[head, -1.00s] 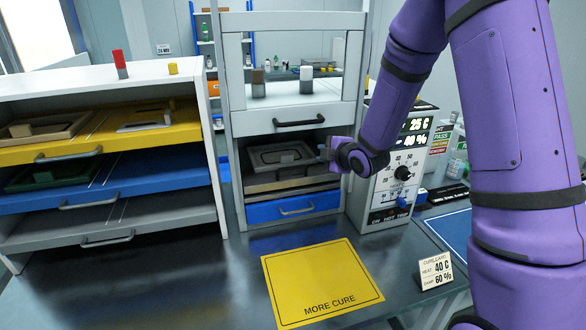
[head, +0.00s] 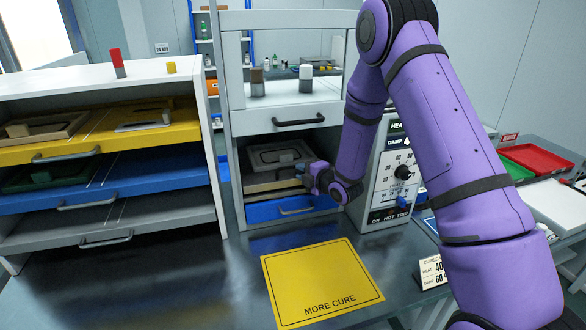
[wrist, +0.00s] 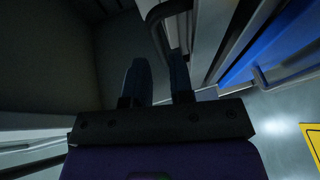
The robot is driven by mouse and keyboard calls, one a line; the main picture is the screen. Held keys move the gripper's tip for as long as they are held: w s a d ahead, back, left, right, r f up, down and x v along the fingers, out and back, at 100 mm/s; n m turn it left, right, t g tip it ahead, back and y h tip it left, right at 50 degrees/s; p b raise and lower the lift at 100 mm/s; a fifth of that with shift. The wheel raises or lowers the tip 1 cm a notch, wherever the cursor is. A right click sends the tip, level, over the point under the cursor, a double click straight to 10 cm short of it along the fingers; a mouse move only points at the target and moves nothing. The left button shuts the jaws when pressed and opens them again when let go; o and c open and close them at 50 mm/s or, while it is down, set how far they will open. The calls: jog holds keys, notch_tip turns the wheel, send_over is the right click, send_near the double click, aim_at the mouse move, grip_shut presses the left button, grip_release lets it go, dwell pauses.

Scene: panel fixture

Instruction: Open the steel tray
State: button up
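The steel tray (head: 262,188) is a grey tray low in the open bay of the middle cabinet, just above the blue drawer. A dark framed panel (head: 266,160) sits in the bay above its front. My gripper (head: 304,173) is at the right part of the tray's front, which it partly hides. In the wrist view my gripper (wrist: 160,58) has its two fingers apart, with a gap between them. A dark bar handle (wrist: 168,10) lies just past and between the fingertips. I cannot tell whether the fingers touch it.
The blue drawer (head: 262,212) with its own handle is directly below. A control box (head: 385,190) with a dial stands close on the right, behind my arm. A left rack (head: 214,130) holds yellow, blue and grey trays. A yellow mat (head: 320,280) lies in front.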

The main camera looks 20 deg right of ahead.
jog(key=shift+x, duration=2.6)
jog(key=shift+c, duration=0.5)
grip_shut()
